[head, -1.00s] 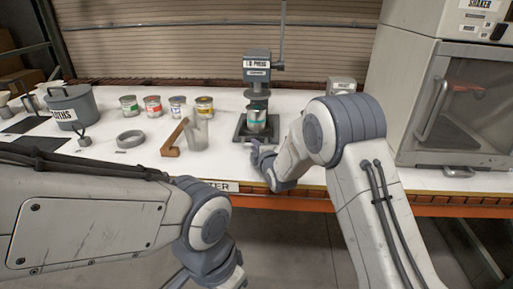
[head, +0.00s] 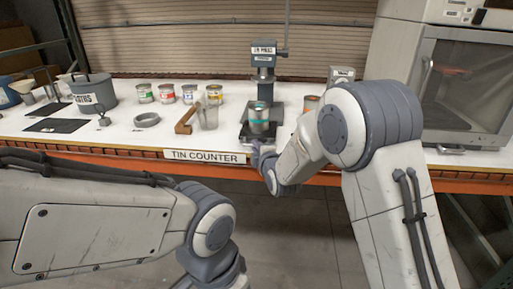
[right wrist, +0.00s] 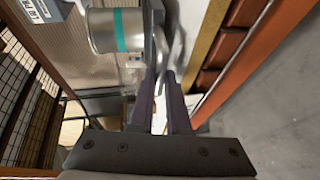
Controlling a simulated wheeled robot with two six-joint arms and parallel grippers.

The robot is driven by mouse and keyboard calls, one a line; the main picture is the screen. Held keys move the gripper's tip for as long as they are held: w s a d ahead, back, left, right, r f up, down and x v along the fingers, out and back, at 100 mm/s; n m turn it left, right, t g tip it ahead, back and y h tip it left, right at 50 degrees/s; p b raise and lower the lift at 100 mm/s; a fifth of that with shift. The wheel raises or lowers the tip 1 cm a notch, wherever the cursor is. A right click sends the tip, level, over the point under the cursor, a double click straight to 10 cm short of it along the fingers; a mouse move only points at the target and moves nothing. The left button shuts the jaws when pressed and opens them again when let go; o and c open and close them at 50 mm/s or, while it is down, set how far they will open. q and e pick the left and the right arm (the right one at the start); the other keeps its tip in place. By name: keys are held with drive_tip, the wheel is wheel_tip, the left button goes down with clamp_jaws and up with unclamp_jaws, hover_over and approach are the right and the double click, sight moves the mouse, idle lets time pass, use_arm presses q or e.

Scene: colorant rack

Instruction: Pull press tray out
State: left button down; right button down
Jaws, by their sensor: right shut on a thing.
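The grey press (head: 264,58) stands at the middle of the counter. Its dark tray (head: 246,134) sits at the counter's front edge, forward of the press column. A tin with a teal band (head: 259,116) stands upright on the tray; it also shows in the right wrist view (right wrist: 118,30). My right gripper (head: 263,153) is at the tray's front. In the right wrist view its purple fingers (right wrist: 164,88) are closed on the tray's grey front handle (right wrist: 173,48), just beside the tin. My left arm reaches in low at the left; its gripper is outside the picture.
A glass beaker (head: 208,117) and a wooden piece (head: 187,120) stand left of the tray. Several labelled tins (head: 167,94), a grey ring (head: 146,120) and a cloths bin (head: 94,92) are further left. A shaker cabinet (head: 466,95) stands right. The floor before the counter is clear.

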drive_tip(key=c, duration=1.2)
unclamp_jaws()
drive_tip(key=shift+o, duration=0.2)
drive_tip(key=b+v, duration=0.1)
drive_tip(key=v, duration=0.9)
drive_tip(key=shift+s, duration=0.25)
drive_tip(key=shift+d+r, duration=0.1)
drive_tip(key=shift+r, duration=0.05)
